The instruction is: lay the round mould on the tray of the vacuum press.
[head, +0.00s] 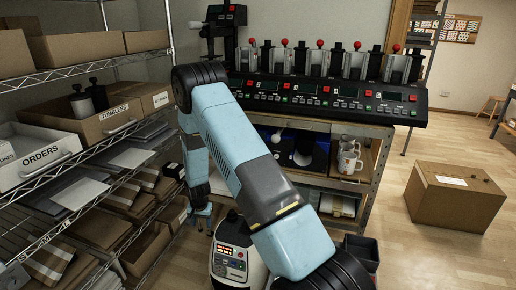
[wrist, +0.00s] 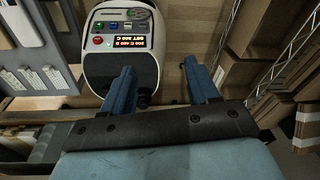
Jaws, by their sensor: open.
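The vacuum press (head: 232,252) is a white, rounded machine with a dark control panel, on the floor side in front of the workbench. It also shows in the wrist view (wrist: 138,72), at the top, with lit displays and coloured buttons. Its tray cannot be made out. My gripper (wrist: 159,66) is open, its two blue fingers apart with no held object visible between them. In the head view my gripper (head: 202,218) hangs low, just left of the press. I cannot pick out the round mould in either view.
A wire shelf with cardboard boxes (head: 107,121) and an orders bin (head: 42,158) stands at the left. Behind is a workbench with a row of mug presses (head: 330,90) and white mugs (head: 348,160) below. A closed carton (head: 455,197) sits on open floor at the right.

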